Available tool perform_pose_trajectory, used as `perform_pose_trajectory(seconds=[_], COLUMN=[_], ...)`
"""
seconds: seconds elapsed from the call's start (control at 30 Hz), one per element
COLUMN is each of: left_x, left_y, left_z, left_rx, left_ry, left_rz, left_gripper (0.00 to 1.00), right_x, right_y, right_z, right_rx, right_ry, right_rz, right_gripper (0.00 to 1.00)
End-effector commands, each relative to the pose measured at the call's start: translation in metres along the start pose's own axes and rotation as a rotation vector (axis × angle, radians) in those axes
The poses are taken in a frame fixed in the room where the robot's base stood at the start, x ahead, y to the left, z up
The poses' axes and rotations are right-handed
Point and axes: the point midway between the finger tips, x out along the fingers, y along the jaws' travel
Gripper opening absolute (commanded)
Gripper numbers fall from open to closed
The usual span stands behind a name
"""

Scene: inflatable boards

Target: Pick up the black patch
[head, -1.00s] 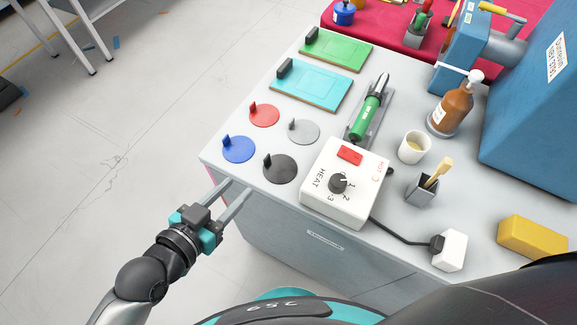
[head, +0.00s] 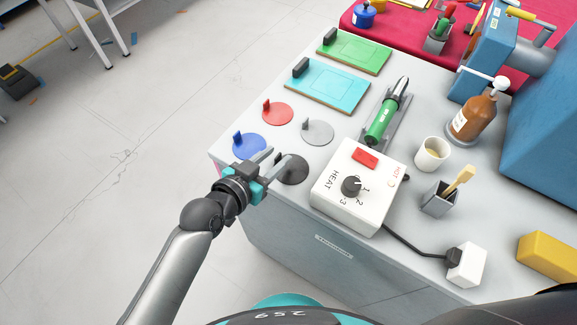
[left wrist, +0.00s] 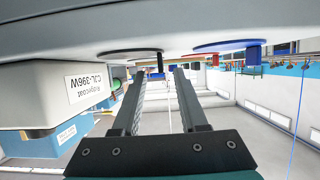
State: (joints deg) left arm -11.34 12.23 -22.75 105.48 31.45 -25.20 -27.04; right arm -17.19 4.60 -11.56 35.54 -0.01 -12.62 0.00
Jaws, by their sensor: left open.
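The black patch (head: 296,174) is a flat disc with an upright tab, lying near the front left edge of the grey workbench (head: 340,265). My left gripper (head: 277,155) is open and empty, with its fingers reaching over the edge at the patch. The fingers partly cover the disc and hide its tab in the head view. In the left wrist view, which looks upside down, the black patch (left wrist: 128,53) shows its tab in line with the gap between the open fingertips (left wrist: 182,70). My right gripper is not in view.
A blue patch (head: 250,148) lies close by on the left, with red (head: 279,115) and grey (head: 317,133) patches behind. The white heater box (head: 345,205) stands close on the right. Cyan (head: 328,86) and green (head: 355,54) boards lie further back.

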Motion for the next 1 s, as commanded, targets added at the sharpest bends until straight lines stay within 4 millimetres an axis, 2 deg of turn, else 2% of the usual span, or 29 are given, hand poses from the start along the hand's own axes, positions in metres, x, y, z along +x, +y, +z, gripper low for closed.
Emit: perform_pose_trajectory(seconds=[0.03, 0.2, 0.47, 0.87, 1.0], left_x=[0.010, 0.027, 0.029, 0.029, 0.029], left_y=[-0.002, -0.002, -0.002, -0.002, -0.002], left_z=[0.003, 0.003, 0.002, 0.002, 0.002], left_rx=[-0.002, -0.001, 0.000, 0.000, 0.000], left_ry=[0.002, 0.001, 0.000, 0.000, 0.000], left_rz=[-0.001, -0.001, -0.001, -0.001, -0.001], left_gripper=[0.42, 0.42, 0.42, 0.00, 0.00], right_x=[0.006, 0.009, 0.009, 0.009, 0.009], right_y=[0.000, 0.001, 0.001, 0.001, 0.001], right_z=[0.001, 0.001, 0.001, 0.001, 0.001], right_rx=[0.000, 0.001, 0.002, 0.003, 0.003], right_ry=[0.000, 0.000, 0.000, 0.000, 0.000], right_rz=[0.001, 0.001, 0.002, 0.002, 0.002], right_gripper=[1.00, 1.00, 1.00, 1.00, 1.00])
